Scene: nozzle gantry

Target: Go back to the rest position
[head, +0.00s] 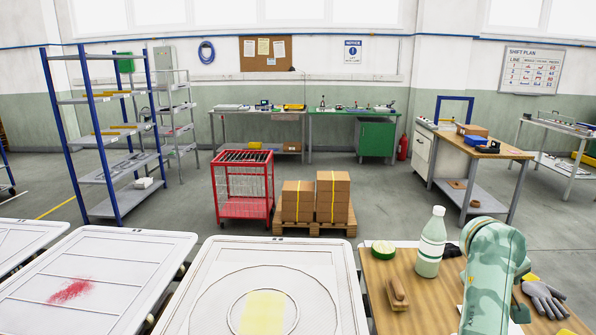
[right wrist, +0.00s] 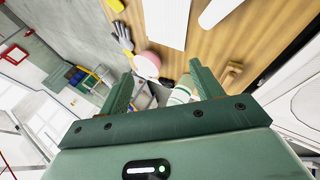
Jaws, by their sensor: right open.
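My right arm (head: 490,280), pale green with a mottled pattern, stands over the wooden bench (head: 415,300) at the lower right of the head view. Its gripper shows in the right wrist view (right wrist: 161,72), with two dark green fingers spread apart. A white and green shape, possibly the bottle, shows beyond the gap; I see nothing clearly held. The white bottle with a green band (head: 431,245) stands upright on the bench, left of my arm in the head view. My left gripper is in neither view.
A wooden brush (head: 397,292), a green-rimmed round item (head: 383,249) and grey gloves (head: 545,298) lie on the bench. White panels (head: 90,280) fill the lower left. A red wire cart (head: 243,187) and boxes on a pallet (head: 318,199) stand beyond, with open floor around them.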

